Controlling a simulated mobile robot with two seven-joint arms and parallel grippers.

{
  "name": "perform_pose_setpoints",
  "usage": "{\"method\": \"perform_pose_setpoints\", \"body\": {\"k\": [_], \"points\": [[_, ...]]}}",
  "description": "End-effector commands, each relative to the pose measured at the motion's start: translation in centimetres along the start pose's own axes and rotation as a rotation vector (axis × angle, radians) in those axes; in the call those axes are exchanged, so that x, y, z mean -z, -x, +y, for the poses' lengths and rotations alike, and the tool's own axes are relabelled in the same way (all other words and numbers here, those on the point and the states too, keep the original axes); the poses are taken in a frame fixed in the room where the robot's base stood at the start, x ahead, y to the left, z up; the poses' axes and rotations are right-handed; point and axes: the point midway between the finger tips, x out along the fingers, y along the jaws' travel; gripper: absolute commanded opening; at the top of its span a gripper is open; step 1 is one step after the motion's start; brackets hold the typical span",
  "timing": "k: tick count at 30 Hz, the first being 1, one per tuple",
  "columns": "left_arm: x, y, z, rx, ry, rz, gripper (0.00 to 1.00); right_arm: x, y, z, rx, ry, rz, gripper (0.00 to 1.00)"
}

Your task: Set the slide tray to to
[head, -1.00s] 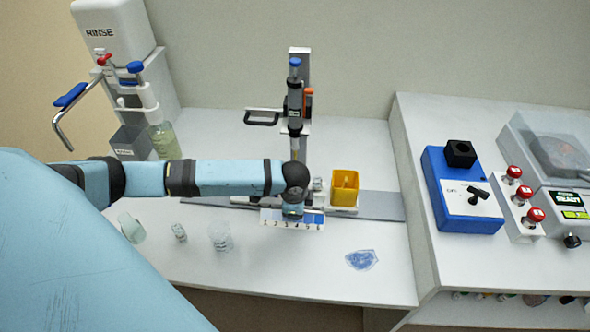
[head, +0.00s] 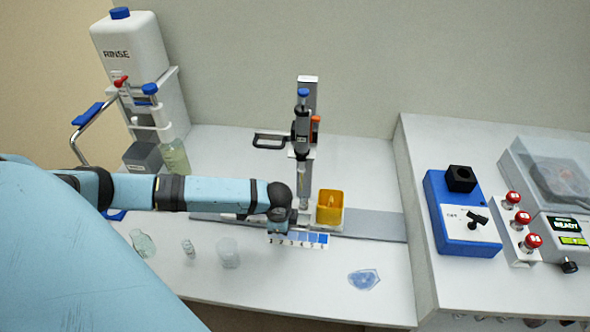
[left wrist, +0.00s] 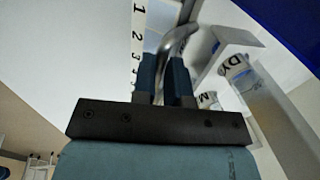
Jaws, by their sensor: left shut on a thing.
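The slide tray carries a yellow cup (head: 330,207) and sits on a long grey rail (head: 375,227). A white scale strip (head: 322,240) with blue blocks and numbers 1 to 6 runs along the rail's front. My left gripper (head: 280,224) is over the low-number end of the strip, left of the yellow cup. In the left wrist view my left gripper (left wrist: 165,82) is shut on a curved metal handle (left wrist: 178,42), with the strip (left wrist: 138,40) to its left. The gripper hides part of the tray and any pointer. My right gripper is not in view.
A dispenser column (head: 303,130) stands behind the tray. A rinse bottle (head: 130,55) stands at the back left. Small glass vessels (head: 228,252) and a blue-tinted clear piece (head: 364,280) lie in front. A blue switch box (head: 460,212) stands on the right bench.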

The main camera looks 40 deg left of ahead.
Motion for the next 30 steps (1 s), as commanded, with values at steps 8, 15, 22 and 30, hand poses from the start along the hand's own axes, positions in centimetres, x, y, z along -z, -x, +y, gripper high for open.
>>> {"method": "perform_pose_setpoints", "body": {"k": [8,15,22,30], "points": [[-1.1,-0.1,0.1,-0.002,0.001,0.002,0.0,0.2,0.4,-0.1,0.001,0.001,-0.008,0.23],[-1.0,-0.1,0.1,-0.002,0.001,0.002,0.34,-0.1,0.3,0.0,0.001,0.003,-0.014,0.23],[-1.0,-0.1,0.1,0.0,0.001,0.002,0.38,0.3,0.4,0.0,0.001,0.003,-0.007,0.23],[-1.1,2.1,-0.1,0.002,0.0,0.003,0.38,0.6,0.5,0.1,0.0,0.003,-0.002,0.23]]}}
